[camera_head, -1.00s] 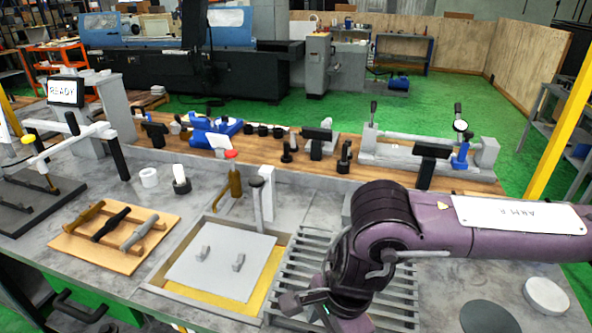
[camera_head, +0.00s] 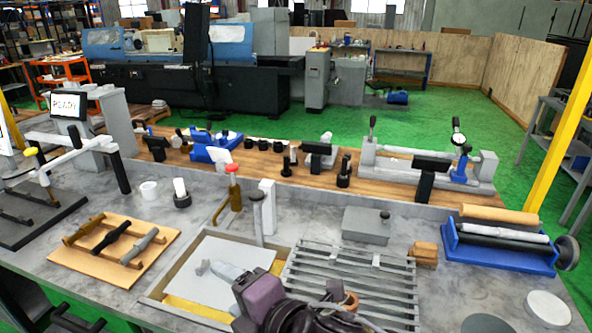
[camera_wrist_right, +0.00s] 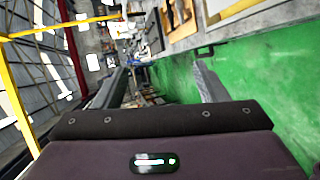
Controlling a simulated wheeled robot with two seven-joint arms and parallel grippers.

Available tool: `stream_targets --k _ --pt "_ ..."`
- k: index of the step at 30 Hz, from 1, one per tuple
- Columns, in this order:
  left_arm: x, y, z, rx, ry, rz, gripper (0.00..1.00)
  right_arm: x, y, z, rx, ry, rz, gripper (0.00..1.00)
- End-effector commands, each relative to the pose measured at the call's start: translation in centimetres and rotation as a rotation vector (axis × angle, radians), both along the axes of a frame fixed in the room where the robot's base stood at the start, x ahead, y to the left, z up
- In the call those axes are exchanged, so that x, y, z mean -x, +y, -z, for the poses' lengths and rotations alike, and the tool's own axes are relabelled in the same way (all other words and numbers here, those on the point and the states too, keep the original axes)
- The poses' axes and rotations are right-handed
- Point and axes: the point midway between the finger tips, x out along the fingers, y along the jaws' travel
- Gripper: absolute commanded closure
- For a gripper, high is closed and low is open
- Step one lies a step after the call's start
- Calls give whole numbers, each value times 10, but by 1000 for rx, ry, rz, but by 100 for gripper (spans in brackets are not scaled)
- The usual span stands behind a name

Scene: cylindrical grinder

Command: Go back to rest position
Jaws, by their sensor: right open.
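My right gripper (camera_head: 230,273) is low in the head view, at the end of my purple and black right arm. It is open and nothing shows in it. It appears in front of the white plate (camera_head: 209,292) in the shallow tray, and hides part of it. My left gripper is in neither view.
A slatted grey rack (camera_head: 350,284) lies right of the plate. A wooden board with tools (camera_head: 113,252) is at left. Fixtures line the back shelf.

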Motion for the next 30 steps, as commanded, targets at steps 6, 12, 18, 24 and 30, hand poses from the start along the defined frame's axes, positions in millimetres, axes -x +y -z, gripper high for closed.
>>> stream_targets --k 6,12,18,24,30 --pt "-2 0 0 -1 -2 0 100 -21 -114 77 -340 609 634 34" --pt "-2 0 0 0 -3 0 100 14 -203 150 -538 983 1139 34" --pt "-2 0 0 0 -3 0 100 61 -257 193 -645 1179 1496 34" --pt "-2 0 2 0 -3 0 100 95 -288 232 -700 1284 1745 34" --pt "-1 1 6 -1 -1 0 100 82 -284 299 -676 1295 1747 34"
